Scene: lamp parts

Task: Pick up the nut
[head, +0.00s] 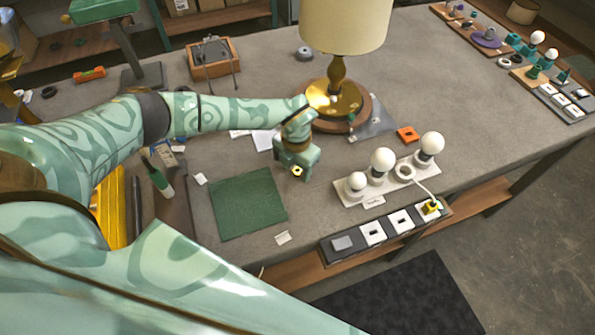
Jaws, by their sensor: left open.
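A small brass ring-like piece (297,171), which looks like the nut, shows at the lower end of my left gripper (298,175). The left gripper is open and points down over the grey bench, just right of the green mat. I cannot tell whether the fingers touch the piece, and the fingertips are too small to make out clearly. The lamp (337,88), with a cream shade and brass body on a round wooden base, stands behind the gripper. My right gripper is not in view.
A white holder (348,198) with several bulbs lies to the right, with a dark strip of switches (342,243) along the front edge. The green mat (248,204) is bare. An orange block (408,134) lies near the lamp. A wooden box (213,68) stands behind.

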